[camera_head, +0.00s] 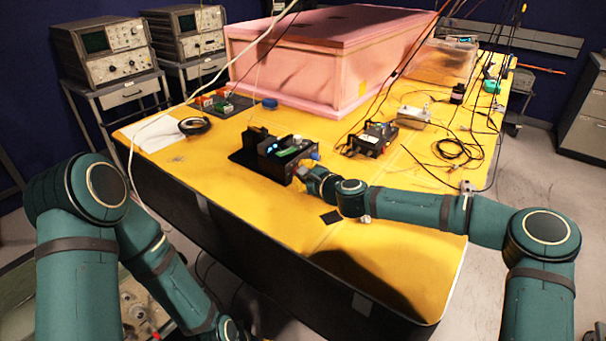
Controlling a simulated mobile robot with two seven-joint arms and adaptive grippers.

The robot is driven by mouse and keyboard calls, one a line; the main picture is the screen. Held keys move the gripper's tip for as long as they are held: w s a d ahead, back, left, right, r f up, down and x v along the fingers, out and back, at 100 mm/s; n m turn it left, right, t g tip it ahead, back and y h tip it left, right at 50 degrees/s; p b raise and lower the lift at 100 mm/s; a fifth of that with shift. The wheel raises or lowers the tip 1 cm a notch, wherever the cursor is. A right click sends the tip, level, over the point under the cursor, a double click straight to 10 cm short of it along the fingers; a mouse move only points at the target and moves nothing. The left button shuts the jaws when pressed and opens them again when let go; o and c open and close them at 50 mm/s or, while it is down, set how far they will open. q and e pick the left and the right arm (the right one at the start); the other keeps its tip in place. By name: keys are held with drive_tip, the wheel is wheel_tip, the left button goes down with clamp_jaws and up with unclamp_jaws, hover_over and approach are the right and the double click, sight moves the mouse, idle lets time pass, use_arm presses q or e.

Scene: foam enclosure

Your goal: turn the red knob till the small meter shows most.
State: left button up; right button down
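A black instrument box (284,158) with a small bluish lit display (270,148) and a green-and-white part on top stands on the yellow table. The display is too small to read. My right gripper (302,171) is at the box's front right side, touching it or very close. Its fingers are too small and dark to tell open from shut. I cannot make out the red knob; the gripper may hide it. My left arm hangs down in front of the table at the lower left, and its gripper is outside the picture.
A large pink foam enclosure (325,58) stands behind the box. Another black device (371,138), a metal box (413,117) and loose cables (457,148) lie to the right. The table's front right is mostly clear.

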drive_tip(key=shift+a+r, duration=0.15)
drive_tip(key=shift+r, duration=0.15)
drive_tip(key=c, duration=1.3)
unclamp_jaws()
drive_tip(key=shift+o, duration=1.2)
drive_tip(key=shift+a+f, duration=0.1)
drive_tip(key=shift+f, duration=0.1)
